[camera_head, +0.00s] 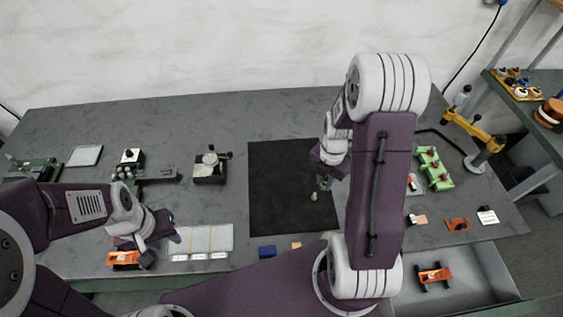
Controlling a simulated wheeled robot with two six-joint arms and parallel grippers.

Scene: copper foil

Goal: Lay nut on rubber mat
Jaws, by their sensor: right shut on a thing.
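The black rubber mat (276,190) lies flat on the grey table, right of its middle. My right gripper (320,187) points down over the right part of the mat. It is shut on a small pale piece, apparently the nut (314,197), at its fingertips. Whether the nut touches the mat or hangs just above it, I cannot tell. My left gripper (138,245) is low over the table's front left, close to an orange piece (122,259); its fingers are too small and partly hidden to read.
A pale panel with white labels (201,241) lies left of the mat. A black device (210,167) stands behind it. Green holders (434,168) and a yellow-armed stand (474,132) are at the right. The mat's left half is clear.

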